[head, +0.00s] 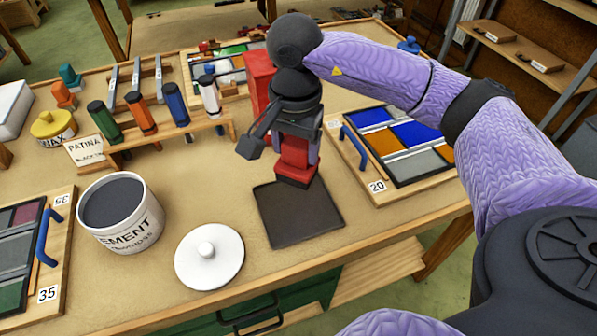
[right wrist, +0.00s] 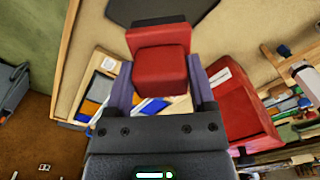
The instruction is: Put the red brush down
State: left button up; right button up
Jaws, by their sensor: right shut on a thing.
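The red brush (head: 295,165) is upright in my right gripper (head: 297,148), head down. Its lower end is over the back edge of the dark square mat (head: 298,216); I cannot tell whether it touches. In the right wrist view the red brush (right wrist: 160,68) sits between the two fingers of my right gripper (right wrist: 160,88), which are shut on it. The dark mat (right wrist: 175,8) shows beyond its far end there. My left gripper is not in view.
A red box (head: 259,80) stands close behind the gripper. A panel case (head: 378,187) lies to the right, a white lid (head: 209,256) and cement tub (head: 121,212) to the left. A rack of coloured tools (head: 155,140) is behind. The mat's front is clear.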

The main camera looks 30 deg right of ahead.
notch_tip(320, 180, down, 10)
jog(key=shift+a+r+b, duration=0.1)
jog(key=shift+b, duration=1.05)
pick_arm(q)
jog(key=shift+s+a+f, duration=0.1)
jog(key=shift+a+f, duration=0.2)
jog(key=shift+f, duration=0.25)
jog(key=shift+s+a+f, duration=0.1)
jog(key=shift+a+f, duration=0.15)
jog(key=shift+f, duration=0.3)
pick_arm(e)
jog(key=shift+f, duration=0.25)
jog(key=o, duration=1)
jog(key=shift+o, duration=0.2)
jog(key=shift+r, duration=0.45)
pick_arm(q)
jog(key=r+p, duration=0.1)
jog(key=p, duration=0.1)
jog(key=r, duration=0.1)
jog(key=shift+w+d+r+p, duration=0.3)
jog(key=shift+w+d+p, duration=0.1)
pick_arm(e)
notch_tip(320, 180, up, 12)
jog(key=shift+f, duration=0.25)
